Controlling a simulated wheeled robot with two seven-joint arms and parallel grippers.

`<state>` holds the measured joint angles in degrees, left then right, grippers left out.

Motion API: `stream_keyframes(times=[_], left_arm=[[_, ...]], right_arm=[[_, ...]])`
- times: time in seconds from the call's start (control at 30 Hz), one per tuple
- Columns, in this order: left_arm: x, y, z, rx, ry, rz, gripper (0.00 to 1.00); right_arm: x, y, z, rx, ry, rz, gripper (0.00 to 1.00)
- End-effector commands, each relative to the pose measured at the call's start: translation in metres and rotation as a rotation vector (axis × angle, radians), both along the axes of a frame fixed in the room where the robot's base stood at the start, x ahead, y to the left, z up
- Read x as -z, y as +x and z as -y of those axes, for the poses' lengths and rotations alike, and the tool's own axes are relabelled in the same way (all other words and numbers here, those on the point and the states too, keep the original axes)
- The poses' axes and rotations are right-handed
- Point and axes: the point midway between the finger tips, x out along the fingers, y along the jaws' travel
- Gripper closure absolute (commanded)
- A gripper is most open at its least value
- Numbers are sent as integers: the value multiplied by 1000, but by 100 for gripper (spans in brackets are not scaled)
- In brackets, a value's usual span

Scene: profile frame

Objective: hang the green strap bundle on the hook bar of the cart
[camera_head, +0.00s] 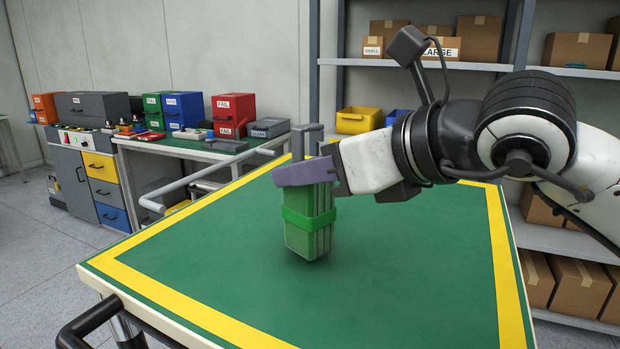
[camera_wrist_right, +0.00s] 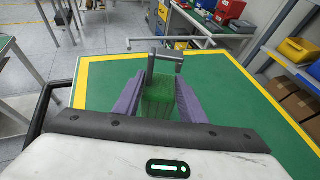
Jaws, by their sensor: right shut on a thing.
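The green strap bundle (camera_head: 310,232), upright with a brighter green band around it, is over the green table top. My right gripper (camera_head: 307,172), with purple fingers, is shut on its upper part. In the right wrist view the fingers (camera_wrist_right: 160,97) flank the bundle (camera_wrist_right: 160,88). A grey hook-shaped piece (camera_head: 306,140) rises above the bundle. I cannot tell whether the bundle's bottom touches the table. A pale grey tubular bar (camera_head: 210,167) runs beyond the table's far left edge, apart from the bundle; it may be the cart's hook bar. My left gripper is out of view.
The yellow-bordered green table (camera_head: 400,290) is otherwise clear. A black handle (camera_head: 88,322) is at its near left corner. Behind stands a workbench with red (camera_head: 233,113), blue and green bins. Shelves with cardboard boxes (camera_head: 575,50) and a yellow bin (camera_head: 358,120) stand behind my right arm.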

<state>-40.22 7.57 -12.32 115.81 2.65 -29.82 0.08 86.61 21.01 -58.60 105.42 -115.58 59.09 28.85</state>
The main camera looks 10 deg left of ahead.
Motion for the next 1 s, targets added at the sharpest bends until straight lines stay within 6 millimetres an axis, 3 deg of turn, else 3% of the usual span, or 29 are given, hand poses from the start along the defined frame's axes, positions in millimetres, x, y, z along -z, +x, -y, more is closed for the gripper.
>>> stream_keyframes(times=[0.07,0.27,0.3,0.4,0.77,1.0], left_arm=[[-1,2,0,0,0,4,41],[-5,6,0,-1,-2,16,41],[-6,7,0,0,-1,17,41],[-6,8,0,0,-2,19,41],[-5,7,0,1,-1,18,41],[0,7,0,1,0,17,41]], right_arm=[[10,0,1,-1,1,-1,88],[11,0,0,0,1,1,88],[12,0,0,0,0,-1,56],[12,0,0,0,0,-1,44],[9,-3,5,0,1,1,44],[-8,-24,39,2,1,3,44]])
